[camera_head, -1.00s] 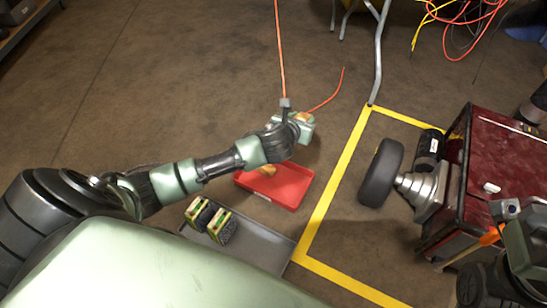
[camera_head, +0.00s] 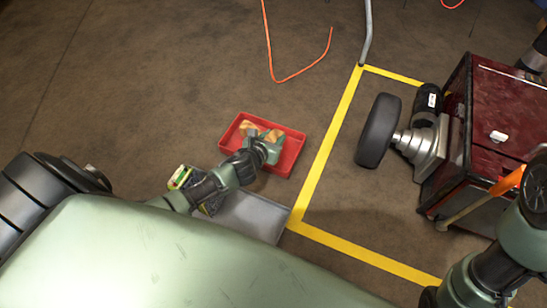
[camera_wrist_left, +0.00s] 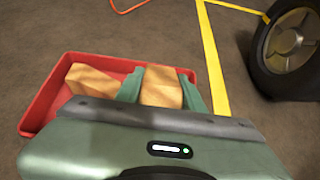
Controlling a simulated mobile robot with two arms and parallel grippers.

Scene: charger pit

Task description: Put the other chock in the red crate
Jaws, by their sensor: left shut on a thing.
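The red crate (camera_head: 292,160) lies on the floor at the middle of the head view; its left wall also shows in the left wrist view (camera_wrist_left: 42,100). One wooden chock (camera_head: 247,127) sits in the crate's far left part, also in the left wrist view (camera_wrist_left: 92,78). My left gripper (camera_head: 267,143) is over the crate. It is shut on the other chock (camera_head: 274,135), which shows between its fingers in the left wrist view (camera_wrist_left: 162,88). Whether this chock touches the crate floor is hidden. My right gripper is out of view.
Yellow floor tape (camera_head: 330,150) runs right of the crate. A wheel (camera_head: 379,130) and a red cabinet (camera_head: 490,150) stand beyond it. An orange cable (camera_head: 300,73) lies behind.

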